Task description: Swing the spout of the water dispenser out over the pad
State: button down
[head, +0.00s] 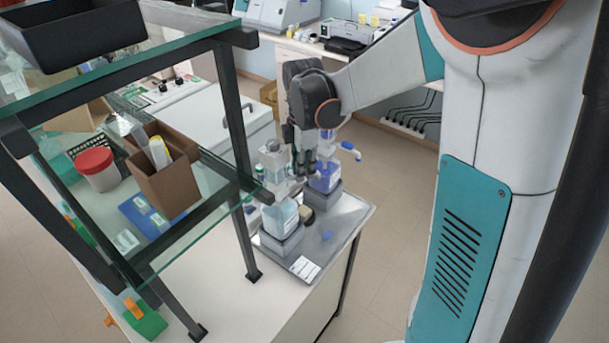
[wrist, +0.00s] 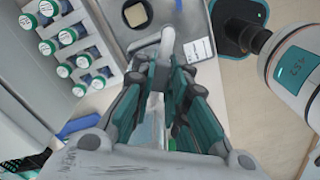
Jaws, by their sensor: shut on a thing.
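A clear dispenser (head: 281,215) with pale blue liquid, which looks like the water dispenser, stands on a grey base on the metal tray (head: 325,252). My gripper (head: 306,168) is beside its top, pointing down. In the wrist view my gripper (wrist: 162,80) is shut on a pale, tube-like piece that looks like the spout (wrist: 166,40); its end sticks out past the fingertips. A small beige block (wrist: 137,14), possibly the pad, lies on the tray; it also shows in the head view (head: 307,214). The fingers hide most of the dispenser in the wrist view.
A second dispenser (head: 326,178) with darker blue liquid and a blue-tipped spout (head: 350,150) stands close behind. A glass shelf (head: 215,180) with dark posts is at the left. A white card (head: 304,268) and a blue piece (head: 327,235) lie at the tray's front.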

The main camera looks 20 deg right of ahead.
jog(key=shift+w+a+n+b, duration=0.2)
jog(key=shift+w+n, duration=0.5)
jog(key=shift+n, duration=0.45)
jog(key=shift+w+a+n+b, duration=0.2)
jog(key=shift+w+n, duration=0.5)
jog(key=shift+n, duration=0.4)
jog(key=shift+w+a+n+b, duration=0.1)
jog(key=shift+w+n+b, duration=0.1)
jog(key=shift+w+n, duration=0.75)
jog(key=shift+s+n, duration=0.2)
jog(key=shift+n, duration=0.1)
jog(key=c, duration=1.6)
grip_release()
jog(key=shift+o, duration=0.2)
jog(key=shift+r, duration=0.15)
notch_tip(320, 180, up, 12)
jog(key=shift+s, duration=0.1)
